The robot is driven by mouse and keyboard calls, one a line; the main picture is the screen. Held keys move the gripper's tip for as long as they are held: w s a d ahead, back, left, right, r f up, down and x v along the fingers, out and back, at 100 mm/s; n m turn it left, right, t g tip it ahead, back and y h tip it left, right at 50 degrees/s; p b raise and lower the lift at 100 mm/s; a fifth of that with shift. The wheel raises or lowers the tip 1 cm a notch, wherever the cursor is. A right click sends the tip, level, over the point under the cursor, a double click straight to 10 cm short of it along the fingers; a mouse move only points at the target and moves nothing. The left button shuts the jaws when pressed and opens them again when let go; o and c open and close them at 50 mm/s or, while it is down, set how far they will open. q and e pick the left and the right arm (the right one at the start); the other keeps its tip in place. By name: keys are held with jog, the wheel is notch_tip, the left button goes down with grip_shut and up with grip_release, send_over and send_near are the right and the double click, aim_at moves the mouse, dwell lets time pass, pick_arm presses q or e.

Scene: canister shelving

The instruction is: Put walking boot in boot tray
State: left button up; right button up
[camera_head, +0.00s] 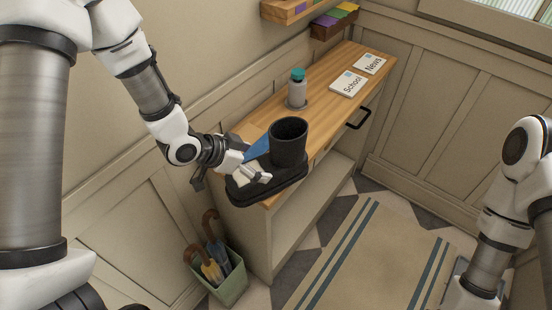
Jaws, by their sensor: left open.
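The black walking boot (289,146) stands upright at the near end of the wooden counter. Its open-topped shaft is at the right, and its long, low foot runs left beneath my left gripper.
A grey bottle with a teal cap (297,91), a School card (347,83) and a News card (369,64) are on the counter (325,110). A blue item (258,149) is beside the boot. A green umbrella bin (232,285) and striped rug (375,262) are below.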

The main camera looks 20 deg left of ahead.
aim_at(268, 164)
pick_arm(q)
jog(key=shift+d+f, duration=0.2)
jog(key=shift+d, duration=0.25)
jog(key=p+x, duration=0.1)
jog(key=x, duration=0.3)
jog(key=shift+w+d+f, duration=0.15)
jog(key=shift+w+d, duration=0.05)
jog(key=shift+w, duration=0.15)
jog(key=shift+w+f, duration=0.15)
jog(key=shift+w, duration=0.05)
jog(key=shift+s, duration=0.25)
jog(key=shift+c, duration=0.7)
jog(key=shift+s, duration=0.1)
jog(key=c, duration=0.5)
jog(key=shift+r, duration=0.2)
jog(key=c, duration=0.9)
jog(key=shift+c, duration=0.2)
